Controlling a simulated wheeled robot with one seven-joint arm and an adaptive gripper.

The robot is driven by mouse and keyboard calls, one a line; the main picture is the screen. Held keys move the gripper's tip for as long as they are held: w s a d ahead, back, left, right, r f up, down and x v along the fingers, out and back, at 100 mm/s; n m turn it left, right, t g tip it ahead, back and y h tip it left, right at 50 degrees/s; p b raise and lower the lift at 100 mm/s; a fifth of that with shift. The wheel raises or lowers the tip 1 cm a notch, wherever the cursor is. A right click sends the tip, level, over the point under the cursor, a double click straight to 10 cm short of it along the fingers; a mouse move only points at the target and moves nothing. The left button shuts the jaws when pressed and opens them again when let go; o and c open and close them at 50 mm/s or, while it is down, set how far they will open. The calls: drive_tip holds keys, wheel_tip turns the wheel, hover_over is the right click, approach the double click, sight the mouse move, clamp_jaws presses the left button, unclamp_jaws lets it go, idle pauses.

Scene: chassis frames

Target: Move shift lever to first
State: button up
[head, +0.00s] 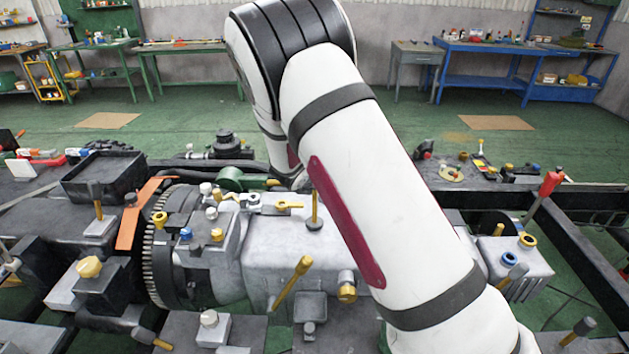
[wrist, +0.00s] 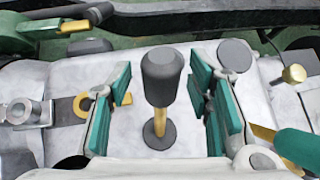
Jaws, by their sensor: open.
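The shift lever (wrist: 160,118) shows in the middle of the wrist view, with a dark grey knob on a gold rod that rises from a round dark base. It looks close to upright. In the head view its gold rod (head: 314,206) and base stand on the grey gearbox housing (head: 262,258), and its knob is hidden by my arm. My gripper (wrist: 161,92) is open, with one green-padded finger on each side of the knob and rod. A gap shows on both sides. My arm hides the gripper in the head view.
A gold ring-ended part (wrist: 84,106) lies left of the left finger. A brass-headed bolt (wrist: 293,73) and a green cylinder (wrist: 298,148) are at the right. A dark pipe (wrist: 190,17) crosses behind. Black chassis rails (head: 590,262) flank the gearbox.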

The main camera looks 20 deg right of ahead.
drive_tip(key=v, duration=1.1)
drive_tip(key=shift+s, duration=0.2)
drive_tip(key=shift+a+r, duration=0.1)
drive_tip(key=shift+r, duration=0.05)
drive_tip(key=s+d+r+m+g, duration=0.1)
drive_tip(key=s+d+r+m, duration=0.4)
drive_tip(key=s+r+m, duration=0.3)
drive_tip(key=s+d+r+m+g, duration=0.2)
drive_tip(key=s+d+r+m, duration=0.2)
drive_tip(key=s+r+m, duration=0.35)
drive_tip(key=s+a+r+m+y, duration=0.1)
drive_tip(key=s+a+m+y, duration=0.1)
drive_tip(key=s+m, duration=0.5)
drive_tip(key=s+a+r+m+y, duration=0.1)
drive_tip(key=s+a+m+y, duration=0.2)
drive_tip(key=s+m, duration=0.5)
drive_tip(key=s+a, duration=0.1)
drive_tip(key=s, duration=0.4)
drive_tip(key=shift+s+a+r, duration=0.15)
drive_tip(key=shift+s+a, duration=0.1)
drive_tip(key=shift+a, duration=0.1)
